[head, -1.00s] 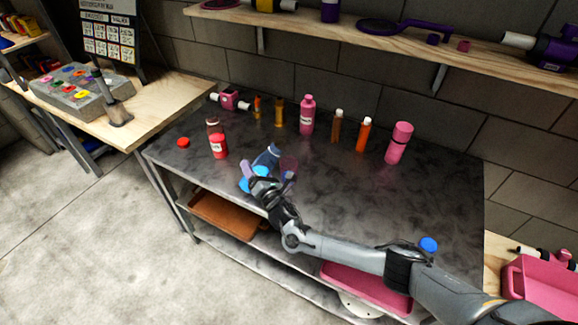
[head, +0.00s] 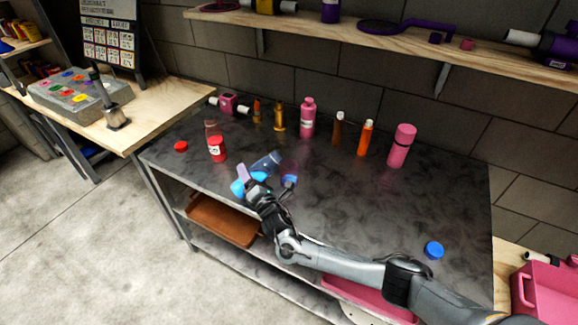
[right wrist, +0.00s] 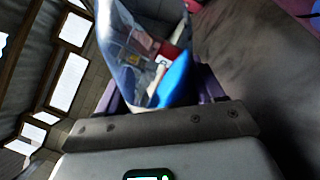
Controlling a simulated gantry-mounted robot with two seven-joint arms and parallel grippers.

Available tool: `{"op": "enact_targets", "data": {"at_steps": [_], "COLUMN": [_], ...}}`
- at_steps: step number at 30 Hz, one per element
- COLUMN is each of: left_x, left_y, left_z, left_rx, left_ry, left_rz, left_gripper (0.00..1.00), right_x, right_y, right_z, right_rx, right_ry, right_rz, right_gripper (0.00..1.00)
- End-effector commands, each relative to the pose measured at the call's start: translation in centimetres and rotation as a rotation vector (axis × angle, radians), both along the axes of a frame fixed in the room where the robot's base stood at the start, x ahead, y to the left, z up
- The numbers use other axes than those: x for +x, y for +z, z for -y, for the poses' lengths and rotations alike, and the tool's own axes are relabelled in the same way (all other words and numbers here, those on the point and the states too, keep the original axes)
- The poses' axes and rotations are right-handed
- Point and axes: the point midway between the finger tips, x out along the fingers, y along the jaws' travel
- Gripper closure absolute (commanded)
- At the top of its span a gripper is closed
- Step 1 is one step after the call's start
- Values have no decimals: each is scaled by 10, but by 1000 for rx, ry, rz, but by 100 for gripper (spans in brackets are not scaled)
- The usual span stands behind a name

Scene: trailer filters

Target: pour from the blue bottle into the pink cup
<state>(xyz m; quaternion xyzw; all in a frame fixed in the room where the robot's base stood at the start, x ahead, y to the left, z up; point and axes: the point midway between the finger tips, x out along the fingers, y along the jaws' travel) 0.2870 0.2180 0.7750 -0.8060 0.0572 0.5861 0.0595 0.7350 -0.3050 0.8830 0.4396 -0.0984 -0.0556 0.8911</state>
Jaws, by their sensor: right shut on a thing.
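My right gripper (head: 266,176) is above the front left of the dark table. It is shut on a see-through blue bottle (head: 266,162), which is tilted. In the right wrist view the bottle (right wrist: 130,50) is clear with a solid blue part (right wrist: 174,80) between the purple fingers. I cannot clearly make out an open pink cup; the gripper may hide it. A pink bottle (head: 307,118) and a pink capped tumbler (head: 401,147) stand at the back of the table. My left gripper is out of view.
A red jar (head: 217,149) and a red cap (head: 181,146) are left of the gripper. Brown and orange bottles (head: 365,138) stand along the back. A blue cap (head: 433,250) lies at the right front. The table's centre right (head: 400,205) is clear.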

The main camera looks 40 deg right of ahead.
Motion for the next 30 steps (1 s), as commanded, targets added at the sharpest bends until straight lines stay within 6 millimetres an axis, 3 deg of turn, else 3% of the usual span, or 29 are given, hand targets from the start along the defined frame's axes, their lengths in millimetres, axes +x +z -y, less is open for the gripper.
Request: {"op": "enact_targets", "data": {"at_steps": [30], "left_x": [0], "left_y": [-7], "left_z": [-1], "left_rx": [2], "left_ry": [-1], "left_rz": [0], "left_gripper": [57], "right_x": [1], "right_y": [3], "right_z": [-2], "right_rx": [60], "right_ry": [0], "right_rz": [19], "right_gripper": [75]}}
